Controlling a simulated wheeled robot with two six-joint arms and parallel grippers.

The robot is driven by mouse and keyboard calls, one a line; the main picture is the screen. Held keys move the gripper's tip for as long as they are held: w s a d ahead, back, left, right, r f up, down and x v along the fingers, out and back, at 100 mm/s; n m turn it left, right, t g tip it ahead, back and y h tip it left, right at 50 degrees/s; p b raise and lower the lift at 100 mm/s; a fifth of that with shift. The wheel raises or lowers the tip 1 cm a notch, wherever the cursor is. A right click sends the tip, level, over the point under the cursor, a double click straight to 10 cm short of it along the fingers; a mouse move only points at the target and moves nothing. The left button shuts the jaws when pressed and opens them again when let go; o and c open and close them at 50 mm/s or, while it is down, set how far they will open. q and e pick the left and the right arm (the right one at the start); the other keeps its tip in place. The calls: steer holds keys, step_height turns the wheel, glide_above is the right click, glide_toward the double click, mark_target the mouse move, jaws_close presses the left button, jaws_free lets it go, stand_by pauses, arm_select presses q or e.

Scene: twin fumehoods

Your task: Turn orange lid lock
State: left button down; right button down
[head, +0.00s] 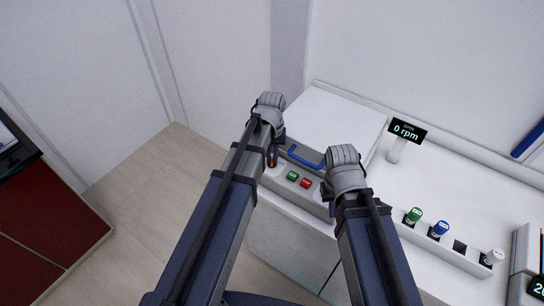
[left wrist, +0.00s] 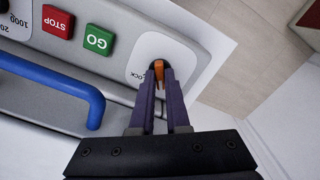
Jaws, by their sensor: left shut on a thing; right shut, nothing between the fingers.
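The orange lid lock (left wrist: 158,70) sits on a white round-cornered plate marked with lock lettering, on the front panel of a white machine. My left gripper (left wrist: 159,82) is shut on the orange lid lock, with a finger on each side of it. In the head view my left gripper (head: 273,160) is at the left end of the machine's front panel, and the lock is mostly hidden there. My right gripper (head: 330,192) is shut and empty, low at the right end of the panel; its fingertips are hard to see.
A blue handle (head: 306,156) is on the machine's lid (head: 335,118). Green GO (left wrist: 98,40) and red STOP (left wrist: 57,21) buttons are beside the lock. A display reading 0 rpm (head: 406,131) and a rack with capped tubes (head: 455,250) stand to the right.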

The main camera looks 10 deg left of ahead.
mark_target(272, 160)
arm_select(q)
steer(key=shift+n, duration=1.3)
steer(key=c, duration=0.9)
jaws_free()
steer(key=shift+r, duration=0.1)
step_height(272, 160, up, 8)
steer(key=p, duration=0.8)
steer(key=shift+f, duration=0.2)
